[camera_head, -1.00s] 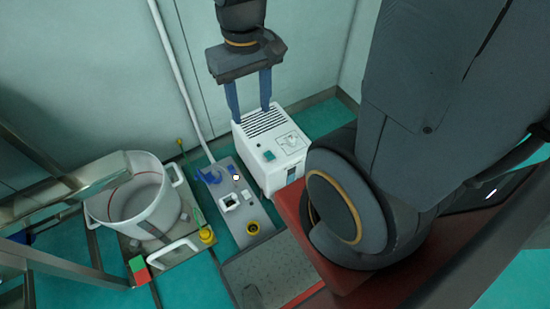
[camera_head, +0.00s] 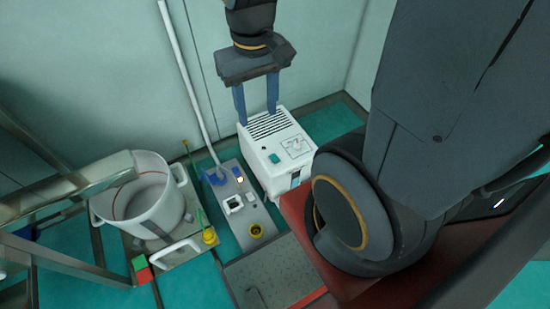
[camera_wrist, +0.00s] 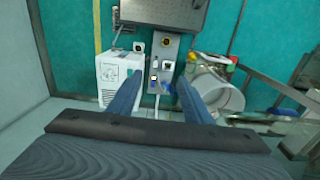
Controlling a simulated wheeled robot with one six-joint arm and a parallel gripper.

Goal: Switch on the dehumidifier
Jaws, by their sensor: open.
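The dehumidifier (camera_head: 284,158) is a white box with a slotted grille, a teal button (camera_head: 273,158) and a printed label (camera_head: 296,147) on its top. It stands on the floor near the wall. In the wrist view the dehumidifier (camera_wrist: 117,74) is at the left, beside my left finger. My gripper (camera_head: 257,116) is open and empty, its two blue fingers pointing down above the grille end of the dehumidifier in the head view. I cannot tell whether the fingertips touch it. The teal button is not clear in the wrist view.
A grey panel (camera_head: 262,217) with small fittings, a pipe (camera_head: 190,75) and a yellow-ringed socket (camera_head: 256,230) lies left of the dehumidifier. A large white pot (camera_head: 150,210) stands further left, with a metal frame (camera_head: 70,190) in front. Walls close off the back.

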